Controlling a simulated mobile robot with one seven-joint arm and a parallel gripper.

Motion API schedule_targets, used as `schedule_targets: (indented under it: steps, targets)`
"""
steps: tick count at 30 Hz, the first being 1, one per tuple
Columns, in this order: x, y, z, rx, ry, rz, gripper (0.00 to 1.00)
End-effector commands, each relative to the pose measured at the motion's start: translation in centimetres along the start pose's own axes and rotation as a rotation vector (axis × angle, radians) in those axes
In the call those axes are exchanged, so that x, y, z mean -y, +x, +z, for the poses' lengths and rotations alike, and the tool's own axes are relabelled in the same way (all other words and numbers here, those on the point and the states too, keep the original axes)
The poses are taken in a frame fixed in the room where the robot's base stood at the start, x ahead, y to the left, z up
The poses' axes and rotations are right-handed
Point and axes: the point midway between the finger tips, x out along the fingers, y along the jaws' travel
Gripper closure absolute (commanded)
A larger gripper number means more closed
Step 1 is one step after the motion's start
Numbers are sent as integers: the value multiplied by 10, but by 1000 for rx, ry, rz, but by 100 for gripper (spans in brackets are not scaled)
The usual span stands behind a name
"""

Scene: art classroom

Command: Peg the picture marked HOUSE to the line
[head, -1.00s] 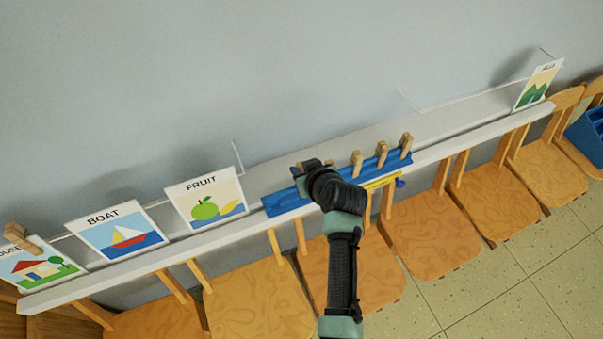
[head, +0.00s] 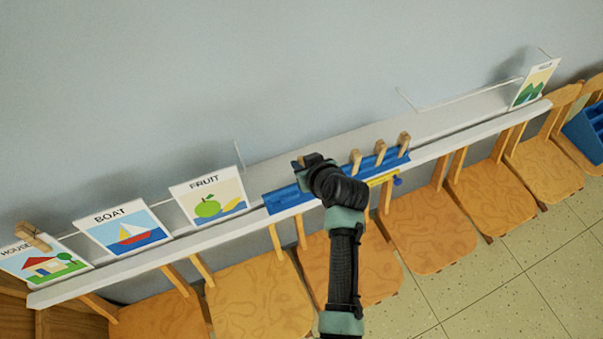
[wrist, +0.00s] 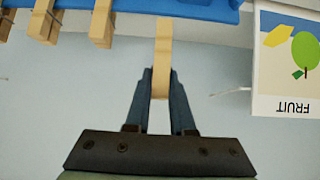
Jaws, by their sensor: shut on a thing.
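The HOUSE picture (head: 45,264) stands at the far left of the white ledge in the head view, with a wooden peg (head: 33,237) at its top edge. Whether that peg grips a line there is too small to tell. My gripper (wrist: 160,88) is far to the right of it, at the blue peg holder (head: 284,201). In the wrist view its two dark fingers are shut on a wooden peg (wrist: 163,45), whose other end reaches the blue holder (wrist: 190,8). In the head view my wrist hides most of this grasp.
The BOAT picture (head: 124,230) and FRUIT picture (head: 208,197) stand between HOUSE and the holder. Several more pegs (head: 380,153) stand on the holder. Another picture (head: 534,84) is at the far right. Wooden chairs (head: 430,235) line the ledge's front, and a blue bin (head: 587,132) is at right.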

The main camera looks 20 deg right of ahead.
Motion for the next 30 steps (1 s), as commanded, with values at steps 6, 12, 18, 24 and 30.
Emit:
schedule_targets:
  steps: [6, 12, 18, 24, 30]
  targets:
    - [0, -16, 6, 0, 1, 1, 100]
    - [0, -28, 14, 1, 1, 1, 100]
    - [0, -38, 20, 0, 1, 1, 100]
    - [0, -39, 22, 0, 0, 1, 100]
    - [0, -39, 22, -1, 0, 1, 100]
